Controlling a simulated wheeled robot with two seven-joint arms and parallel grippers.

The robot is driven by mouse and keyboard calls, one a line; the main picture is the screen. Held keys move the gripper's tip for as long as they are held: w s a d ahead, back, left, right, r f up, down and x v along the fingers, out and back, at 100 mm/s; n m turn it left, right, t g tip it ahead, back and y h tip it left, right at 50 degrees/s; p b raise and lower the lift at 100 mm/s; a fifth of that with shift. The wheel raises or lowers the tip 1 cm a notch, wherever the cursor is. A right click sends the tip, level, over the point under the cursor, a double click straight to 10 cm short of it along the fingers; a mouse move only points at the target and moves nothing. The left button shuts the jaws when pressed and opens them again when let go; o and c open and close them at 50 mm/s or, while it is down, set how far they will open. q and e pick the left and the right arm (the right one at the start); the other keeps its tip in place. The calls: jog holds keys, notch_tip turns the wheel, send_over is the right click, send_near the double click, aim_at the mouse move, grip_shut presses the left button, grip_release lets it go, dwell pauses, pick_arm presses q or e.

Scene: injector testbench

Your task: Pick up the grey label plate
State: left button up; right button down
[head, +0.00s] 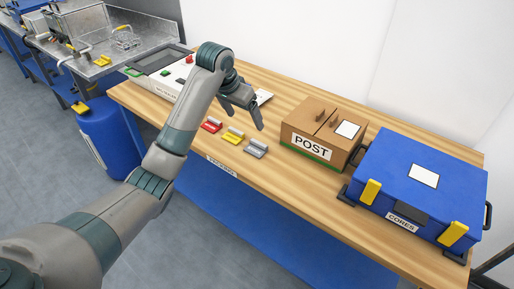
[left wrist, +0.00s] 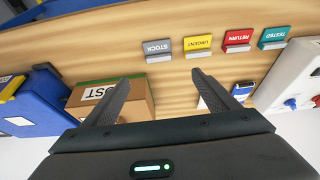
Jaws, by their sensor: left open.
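The grey label plate (head: 255,148), marked STOCK, stands on the wooden table near its front edge, at the right end of a row of plates. In the left wrist view the grey plate (left wrist: 158,48) is upside down, beyond the fingertips. My left gripper (head: 243,115) is open and empty above the table, behind the row of plates. Its two fingers (left wrist: 160,78) are spread with bare table between them, apart from the plate. My right gripper is not in view.
A yellow plate (head: 233,135) and a red plate (head: 211,125) stand beside the grey one; a green plate (left wrist: 273,37) shows in the wrist view. A brown POST box (head: 323,135) and blue case (head: 425,180) stand right. A white device (head: 165,80) is left.

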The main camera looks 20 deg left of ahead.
pick_arm(q)
jog(key=p, duration=0.3)
send_over(259, 143)
jog(key=s+a, duration=0.2)
jog(key=s, duration=0.1)
jog(key=f, duration=1.1)
jog(key=shift+w+d, duration=0.2)
jog(key=shift+d, duration=0.05)
jog(key=shift+w+d+f+p, duration=0.2)
jog(key=shift+w+f+p, duration=0.1)
jog(key=shift+p, duration=0.25)
jog(key=p+x, duration=0.1)
jog(key=x, duration=0.1)
jog(key=shift+w+d+f, duration=0.2)
jog(key=shift+d+f, duration=0.05)
jog(key=shift+f, duration=0.05)
jog(key=shift+x, duration=0.75)
jog(key=c, duration=1.1)
